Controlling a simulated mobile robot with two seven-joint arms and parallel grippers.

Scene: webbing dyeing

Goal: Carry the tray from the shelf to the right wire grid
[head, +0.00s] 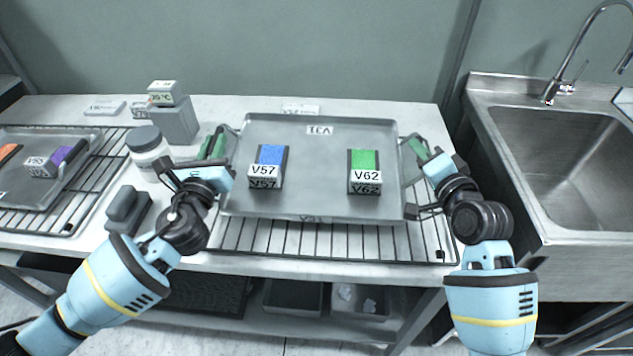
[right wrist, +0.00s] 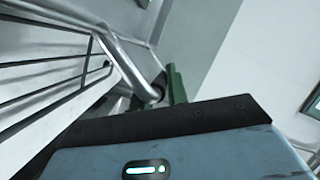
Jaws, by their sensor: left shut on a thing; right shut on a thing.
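The grey metal tray (head: 318,170) is over the right wire grid (head: 320,240), whose front bars show below the tray's front edge. The tray looks about level; I cannot tell whether it touches the grid. It carries a blue-topped block labelled V57 (head: 268,160) and a green-topped block labelled V62 (head: 364,164). My left gripper (head: 217,146) is shut on the tray's left handle. My right gripper (head: 416,150) is shut on the right handle. In the right wrist view a metal bar (right wrist: 128,68) runs beside a green finger (right wrist: 177,86); the grip itself is mostly hidden.
Another tray (head: 85,148) with labelled blocks sits on the left wire grid (head: 60,216). A sink (head: 560,165) is at right. Bins sit on the lower shelf.

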